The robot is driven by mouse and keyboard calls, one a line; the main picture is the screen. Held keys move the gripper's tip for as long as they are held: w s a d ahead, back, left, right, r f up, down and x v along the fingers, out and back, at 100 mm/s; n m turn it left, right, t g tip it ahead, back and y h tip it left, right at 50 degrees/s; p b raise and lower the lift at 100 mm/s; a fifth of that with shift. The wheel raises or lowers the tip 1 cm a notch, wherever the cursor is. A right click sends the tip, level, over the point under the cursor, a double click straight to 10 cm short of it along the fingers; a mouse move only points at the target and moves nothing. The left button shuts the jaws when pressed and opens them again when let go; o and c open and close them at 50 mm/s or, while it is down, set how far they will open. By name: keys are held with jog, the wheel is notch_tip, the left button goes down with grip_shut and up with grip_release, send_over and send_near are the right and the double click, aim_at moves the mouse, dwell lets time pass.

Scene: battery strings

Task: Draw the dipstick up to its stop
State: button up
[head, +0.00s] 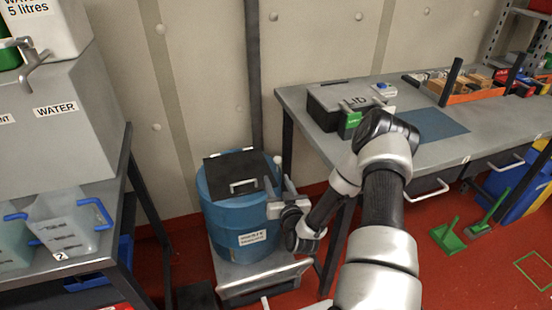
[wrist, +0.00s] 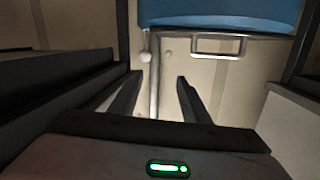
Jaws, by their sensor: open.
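The blue drum (head: 228,222) stands on a low metal stand, with a black lid and lid handle on top. A small pale knob (head: 277,160), which looks like the dipstick's top, stands at the drum's right rim. My gripper (head: 273,197) is beside the drum's right side, below the knob in the picture. In the wrist view, which looks upside down, the blue drum (wrist: 220,14) is at the top and the knob (wrist: 145,57) hangs from its edge. My open gripper (wrist: 159,77) has nothing between its fingers; the knob lies beyond them. The dipstick's lower part is hidden.
A workbench (head: 300,97) with a dark grey case (head: 325,108) is to the right. A grey bench with a water tank (head: 50,110) is to the left. The wall is close behind the drum. A green dustpan (head: 446,235) lies on the red floor.

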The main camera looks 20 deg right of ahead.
aim_at(278, 162)
jog(key=w+d, duration=0.1)
jog(key=w, duration=0.3)
jog(key=w+d+f+m+h+b, duration=0.1)
jog(key=w+d, duration=0.1)
jog(key=w, duration=0.3)
jog(key=w+d+f+m+h+b, duration=0.1)
jog(key=w+d, duration=0.1)
jog(key=w, duration=0.3)
jog(key=shift+w+f+t, duration=0.15)
jog(key=shift+t, duration=0.25)
